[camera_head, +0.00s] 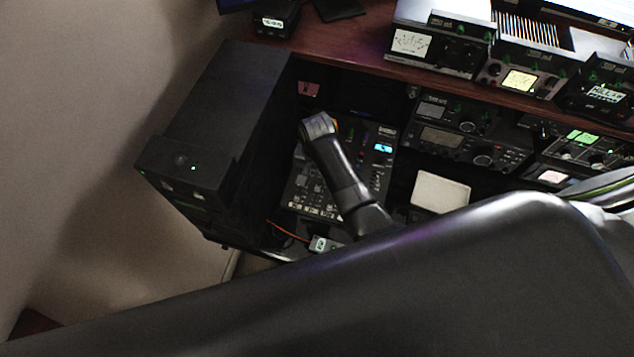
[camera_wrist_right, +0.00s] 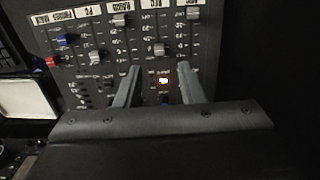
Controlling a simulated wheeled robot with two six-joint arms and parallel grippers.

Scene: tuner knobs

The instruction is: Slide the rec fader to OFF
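The mixer panel (camera_head: 330,180) stands at the left end of the desk bay in the head view, partly covered by my right arm. In the right wrist view the panel (camera_wrist_right: 82,78) shows upside down, with fader slots, grey caps (camera_wrist_right: 158,49), a blue cap (camera_wrist_right: 66,39) and a red cap (camera_wrist_right: 52,62). My right gripper (camera_wrist_right: 160,70) is open over the panel. My left gripper is not in view.
A tall black cabinet (camera_head: 215,115) stands left of the panel. Radio units (camera_head: 462,140) and a pale screen (camera_head: 440,192) lie to its right. A wooden shelf (camera_head: 350,50) with more devices runs above. My dark arm covers the lower head view.

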